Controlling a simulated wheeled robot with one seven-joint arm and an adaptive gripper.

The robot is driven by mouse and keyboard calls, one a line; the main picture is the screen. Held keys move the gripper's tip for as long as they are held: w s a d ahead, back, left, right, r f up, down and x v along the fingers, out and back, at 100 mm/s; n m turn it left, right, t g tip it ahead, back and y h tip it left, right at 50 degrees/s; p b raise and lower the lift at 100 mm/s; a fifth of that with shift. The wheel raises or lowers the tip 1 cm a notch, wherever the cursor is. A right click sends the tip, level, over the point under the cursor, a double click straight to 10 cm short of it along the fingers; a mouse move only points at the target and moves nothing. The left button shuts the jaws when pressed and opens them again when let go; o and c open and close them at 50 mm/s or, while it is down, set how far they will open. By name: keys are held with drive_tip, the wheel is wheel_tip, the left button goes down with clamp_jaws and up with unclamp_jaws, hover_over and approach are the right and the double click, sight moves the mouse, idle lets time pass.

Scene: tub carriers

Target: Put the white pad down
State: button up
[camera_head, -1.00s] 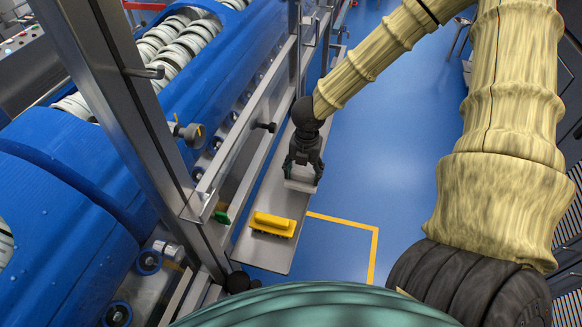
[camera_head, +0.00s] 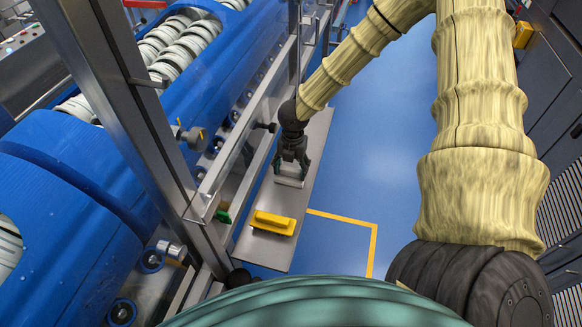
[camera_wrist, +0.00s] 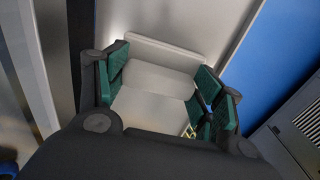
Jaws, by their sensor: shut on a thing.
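The white pad (camera_head: 289,181) is a small pale block with a raised grip.
A steel frame post (camera_head: 140,130) and blue machine housing (camera_head: 75,165) stand to the left. Blue floor with a yellow line (camera_head: 345,220) is open to the right. Bare shelf shows beyond my gripper.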

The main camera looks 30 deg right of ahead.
sight(292, 169)
drive_tip(key=shift+f, duration=0.2)
drive_tip(key=o, duration=0.9)
drive_tip(key=shift+r, duration=0.25)
drive_tip(key=shift+s+d+r+b, duration=0.1)
drive_tip(key=shift+r+b, duration=0.25)
drive_tip(key=shift+r, duration=3.3)
